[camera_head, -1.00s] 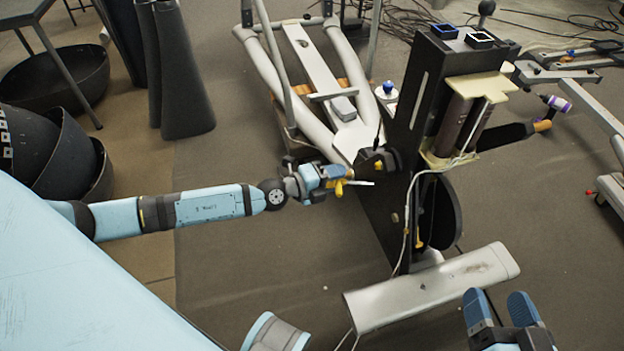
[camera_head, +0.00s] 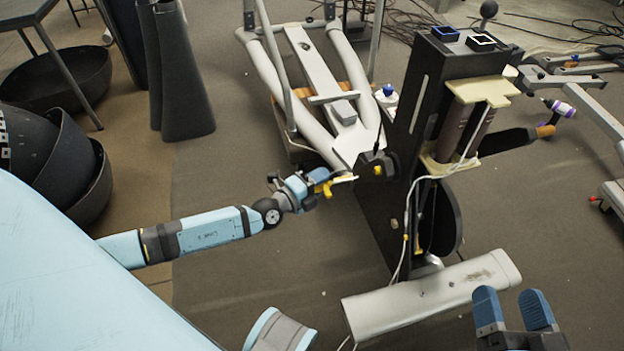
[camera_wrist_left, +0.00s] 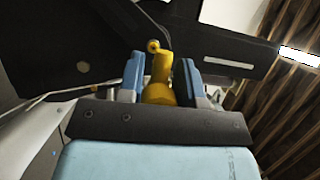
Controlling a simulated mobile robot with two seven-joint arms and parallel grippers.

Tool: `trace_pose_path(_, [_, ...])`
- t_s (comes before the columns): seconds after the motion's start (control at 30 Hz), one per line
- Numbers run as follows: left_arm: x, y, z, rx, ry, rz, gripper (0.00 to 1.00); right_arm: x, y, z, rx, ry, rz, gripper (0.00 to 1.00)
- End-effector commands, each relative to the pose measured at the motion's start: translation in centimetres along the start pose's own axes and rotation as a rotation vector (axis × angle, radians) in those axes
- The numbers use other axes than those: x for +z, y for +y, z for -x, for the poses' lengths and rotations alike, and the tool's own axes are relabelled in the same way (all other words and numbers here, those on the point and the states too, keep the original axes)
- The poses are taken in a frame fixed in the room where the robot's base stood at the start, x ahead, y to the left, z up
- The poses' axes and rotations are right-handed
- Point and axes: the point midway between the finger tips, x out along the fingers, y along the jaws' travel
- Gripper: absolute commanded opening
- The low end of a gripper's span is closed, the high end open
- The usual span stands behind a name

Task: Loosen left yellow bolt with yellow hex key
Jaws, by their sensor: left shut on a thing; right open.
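My left gripper (camera_head: 320,182) is shut on the yellow hex key (camera_head: 328,189), left of the upright black frame (camera_head: 402,140) of the machine. The key's pale end points right towards a black knob-like part with a yellow spot, perhaps a bolt (camera_head: 378,170), with a gap between them. In the left wrist view the hex key (camera_wrist_left: 160,85) stands between the two blue fingers (camera_wrist_left: 160,80). A round yellow end or bolt head (camera_wrist_left: 153,46) shows just beyond it. My right gripper (camera_head: 514,312) is open and empty at the bottom.
The machine's grey foot bar (camera_head: 430,300) lies on the floor in front. A grey tubular frame (camera_head: 320,90) stands behind. A black bar with a wooden-coloured end (camera_head: 545,131) sticks out right. Dark bowls (camera_head: 60,160) are at left. Floor left of the machine is clear.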

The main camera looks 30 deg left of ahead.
Motion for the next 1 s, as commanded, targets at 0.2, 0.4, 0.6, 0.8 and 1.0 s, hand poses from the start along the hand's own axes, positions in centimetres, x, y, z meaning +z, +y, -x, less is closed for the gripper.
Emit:
trace_pose_path(0.2, [-0.9, 0.1, -2.1, 0.000, 0.000, 0.002, 0.00, -0.8, -0.1, 0.1, 0.003, 0.034, 0.000, 0.69])
trace_pose_path(0.4, [-1.4, 0.1, -3.4, 0.000, 0.000, 0.000, 0.00, -0.3, 0.0, 0.0, 0.002, 0.016, -0.001, 0.69])
trace_pose_path(0.6, [-1.7, 0.1, -3.9, 0.001, 0.001, 0.002, 0.00, -0.1, 0.0, 0.0, 0.001, 0.008, -0.001, 0.69])
trace_pose_path(0.8, [-1.7, 0.0, -4.0, 0.001, 0.001, 0.001, 0.00, -0.1, 0.0, 0.0, 0.001, 0.003, 0.000, 0.69])
trace_pose_path(1.0, [-1.6, 0.1, -4.0, 0.001, 0.001, 0.000, 0.00, 0.0, 0.0, 0.0, 0.000, 0.003, 0.002, 0.69])
